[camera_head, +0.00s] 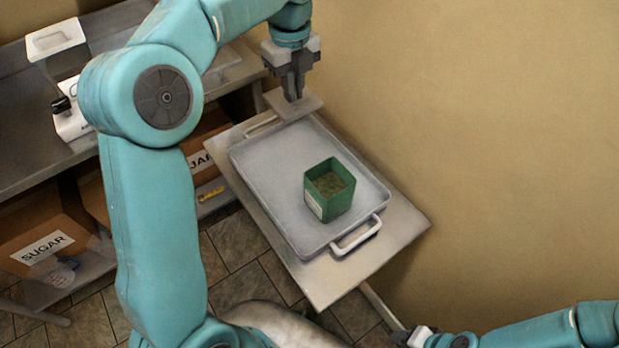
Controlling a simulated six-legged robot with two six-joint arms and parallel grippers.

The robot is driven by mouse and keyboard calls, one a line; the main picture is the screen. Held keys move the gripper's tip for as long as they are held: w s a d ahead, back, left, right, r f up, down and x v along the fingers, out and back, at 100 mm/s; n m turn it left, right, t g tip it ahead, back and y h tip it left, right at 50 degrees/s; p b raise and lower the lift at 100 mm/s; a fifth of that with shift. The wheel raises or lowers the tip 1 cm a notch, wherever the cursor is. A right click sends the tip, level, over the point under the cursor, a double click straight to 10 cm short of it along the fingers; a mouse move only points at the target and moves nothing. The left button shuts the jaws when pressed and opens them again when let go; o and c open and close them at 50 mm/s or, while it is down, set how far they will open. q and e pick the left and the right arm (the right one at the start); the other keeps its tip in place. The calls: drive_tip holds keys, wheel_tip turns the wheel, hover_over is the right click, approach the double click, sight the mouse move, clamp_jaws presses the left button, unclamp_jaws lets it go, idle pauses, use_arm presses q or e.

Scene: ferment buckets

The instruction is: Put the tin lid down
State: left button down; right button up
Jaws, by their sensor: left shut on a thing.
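My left gripper (292,96) points down near the far end of the tray. It is shut on the tin lid (308,104), a flat, square, greyish plate held level under the fingertips. The lid overlaps the tray's far edge in the picture; I cannot tell how high above it the lid is. The green tin (314,203) stands upright and open on the tray, with a pale label on one side and something greenish inside. My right gripper (414,337) shows only in part at the bottom edge, and its jaws are unclear.
The grey tray (285,226) has white handles and lies on a metal table (405,232) beside a tan wall. The tray is clear around the tin. At left are a shelf unit with a white device (72,122) and a box labelled SUGAR (43,248).

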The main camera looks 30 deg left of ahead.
use_arm(q)
drive_tip(key=f, duration=1.3)
drive_tip(key=a+f+b, duration=0.1)
drive_tip(key=f, duration=0.6)
drive_tip(key=shift+a+f, duration=0.1)
drive_tip(key=shift+f, duration=0.25)
drive_tip(key=shift+r, duration=0.1)
drive_tip(key=shift+s, duration=0.1)
drive_tip(key=shift+f, duration=0.45)
drive_tip(key=c, duration=1.2)
unclamp_jaws()
drive_tip(key=shift+c, duration=0.2)
drive_tip(key=shift+r, duration=0.1)
